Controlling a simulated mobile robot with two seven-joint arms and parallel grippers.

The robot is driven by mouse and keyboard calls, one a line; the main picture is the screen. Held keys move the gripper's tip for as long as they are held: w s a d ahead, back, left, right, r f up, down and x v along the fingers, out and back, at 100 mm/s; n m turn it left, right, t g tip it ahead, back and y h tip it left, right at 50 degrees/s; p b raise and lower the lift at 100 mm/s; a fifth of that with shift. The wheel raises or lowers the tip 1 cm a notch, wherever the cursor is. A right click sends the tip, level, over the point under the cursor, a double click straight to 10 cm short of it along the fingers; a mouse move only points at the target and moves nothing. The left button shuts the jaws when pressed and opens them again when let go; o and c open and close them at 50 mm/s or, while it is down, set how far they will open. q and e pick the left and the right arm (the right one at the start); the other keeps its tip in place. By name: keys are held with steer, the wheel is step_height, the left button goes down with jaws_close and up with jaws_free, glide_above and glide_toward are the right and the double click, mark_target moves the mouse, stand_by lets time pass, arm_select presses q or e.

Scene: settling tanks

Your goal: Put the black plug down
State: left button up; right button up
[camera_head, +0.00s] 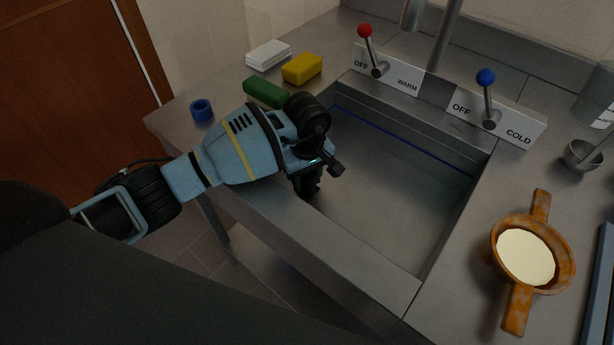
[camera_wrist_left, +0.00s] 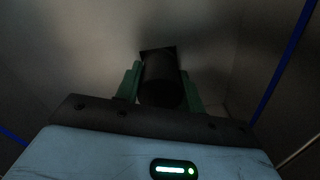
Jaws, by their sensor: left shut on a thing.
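The black plug (camera_wrist_left: 162,80) shows in the left wrist view as a dark cylinder with a wider, square-looking far end. My left gripper (camera_wrist_left: 160,85) is shut on it, with a green finger on each side. In the head view my left gripper (camera_head: 308,185) points down inside the near left part of the sink (camera_head: 385,190). The plug cannot be made out there, as the gripper and wrist hide it. Whether the plug touches the sink floor cannot be told. My right gripper is not in view.
A green block (camera_head: 266,93), yellow sponge (camera_head: 302,68), white stack (camera_head: 268,54) and blue ring (camera_head: 201,109) lie on the left counter. Red (camera_head: 366,31) and blue (camera_head: 486,77) levers stand behind the sink. An orange two-handled strainer (camera_head: 539,205) lies on the right. The sink floor's right part is clear.

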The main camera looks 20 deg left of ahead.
arm_select(q)
steer(key=o, duration=1)
steer(key=shift+f, duration=0.15)
steer(key=shift+c, duration=0.2)
step_height(320, 180, up, 13)
steer(key=shift+f, duration=0.2)
